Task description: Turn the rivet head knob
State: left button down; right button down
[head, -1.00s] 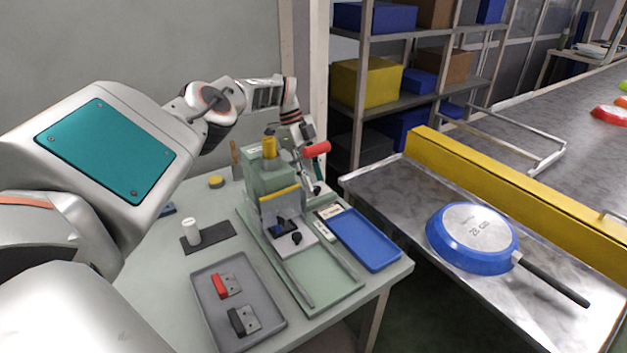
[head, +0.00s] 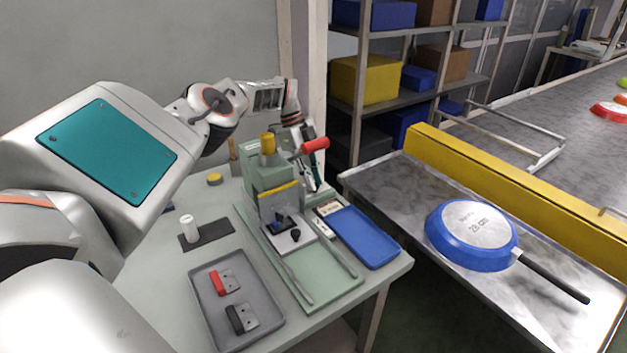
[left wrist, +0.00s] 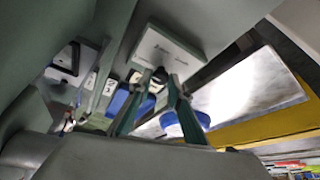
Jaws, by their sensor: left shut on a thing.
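The green riveting press (head: 277,195) stands on the table in the head view, with a yellow cap on top and a red-gripped lever (head: 314,145). My left gripper (head: 314,178) is at its far right side, partly hidden behind the press. In the left wrist view, a small dark knob (left wrist: 160,74) sits at the edge of a pale labelled block (left wrist: 168,50). The green fingers of my left gripper (left wrist: 160,84) converge on this knob from both sides and are shut on it. The knob is hidden in the head view. My right gripper is not in view.
A blue tray (head: 392,256) lies right of the press. A grey tray (head: 268,334) with red and black handle parts is in front. A white cylinder (head: 187,228) stands on a dark mat. A blue pan (head: 450,252) lies upside down on the metal table at right.

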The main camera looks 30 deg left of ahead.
pick_arm(q)
jog(key=f+m+b, duration=0.1)
jog(key=b, duration=0.2)
jog(key=shift+w+f+g, duration=0.1)
jog(key=shift+g, duration=0.2)
jog(key=m+b, duration=0.2)
jog(key=b, duration=0.2)
jog(key=shift+w+f+g+b, duration=0.1)
jog(key=shift+f+g+b, duration=0.05)
jog(key=shift+g+b, duration=0.2)
jog(key=shift+m+b, duration=0.5)
jog(key=shift+m+g+b, duration=0.35)
jog(key=shift+m+b, duration=0.05)
jog(key=shift+b, duration=0.15)
jog(key=m+b, duration=0.1)
jog(key=m+y+b, duration=0.1)
jog(key=m+b, duration=0.1)
jog(key=shift+w+d+r+g, duration=0.1)
jog(key=shift+r+g, duration=0.3)
jog(key=shift+r+m+b, duration=0.15)
jog(key=shift+m+b, duration=0.15)
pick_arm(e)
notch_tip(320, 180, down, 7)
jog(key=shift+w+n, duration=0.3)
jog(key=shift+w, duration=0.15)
pick_arm(q)
jog(key=shift+r, duration=0.2)
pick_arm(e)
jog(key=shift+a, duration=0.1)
